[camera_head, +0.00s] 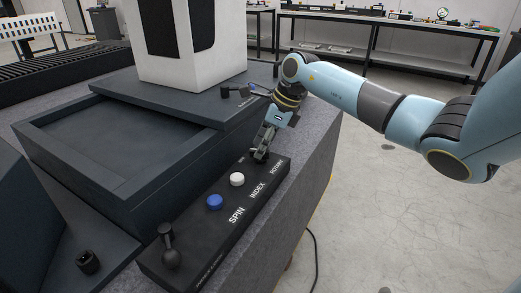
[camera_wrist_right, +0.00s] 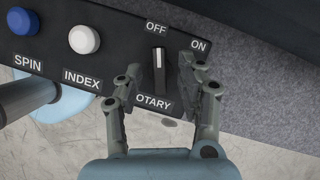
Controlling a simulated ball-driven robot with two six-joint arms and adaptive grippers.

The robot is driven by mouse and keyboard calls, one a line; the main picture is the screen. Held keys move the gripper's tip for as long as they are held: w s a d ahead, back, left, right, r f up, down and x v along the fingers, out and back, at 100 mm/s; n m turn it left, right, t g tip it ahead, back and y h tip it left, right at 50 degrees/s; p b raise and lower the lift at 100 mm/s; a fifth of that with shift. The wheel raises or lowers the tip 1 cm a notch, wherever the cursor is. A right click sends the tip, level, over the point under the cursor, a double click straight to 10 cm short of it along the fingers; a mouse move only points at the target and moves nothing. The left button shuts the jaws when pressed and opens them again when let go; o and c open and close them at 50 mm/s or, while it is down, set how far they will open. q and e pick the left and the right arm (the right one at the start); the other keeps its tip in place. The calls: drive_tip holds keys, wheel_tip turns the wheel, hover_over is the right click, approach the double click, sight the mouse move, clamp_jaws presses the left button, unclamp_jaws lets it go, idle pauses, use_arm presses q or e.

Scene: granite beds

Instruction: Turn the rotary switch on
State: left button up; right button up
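The rotary switch (camera_wrist_right: 158,62) is a black knob with a white pointer line on the dark control panel (camera_head: 215,235). In the right wrist view its pointer faces up toward the OFF label (camera_wrist_right: 156,27); the ON label (camera_wrist_right: 199,45) is up and to the right. My right gripper (camera_wrist_right: 162,72) is open, with one finger on each side of the knob and a visible gap on both sides. In the head view the right gripper (camera_head: 260,155) is at the far end of the panel and hides the knob. My left gripper is not in view.
A white button (camera_head: 237,179) and a blue button (camera_head: 215,202) sit along the panel beside the switch. A black ball-ended lever (camera_head: 168,250) stands at the near end. A dark open tray (camera_head: 100,150) lies left of the panel. Open floor is on the right.

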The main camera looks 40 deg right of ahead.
drive_tip(key=shift+w+a+f, duration=0.2)
drive_tip(key=shift+w+f, duration=0.05)
drive_tip(key=shift+f, duration=0.4)
clamp_jaws()
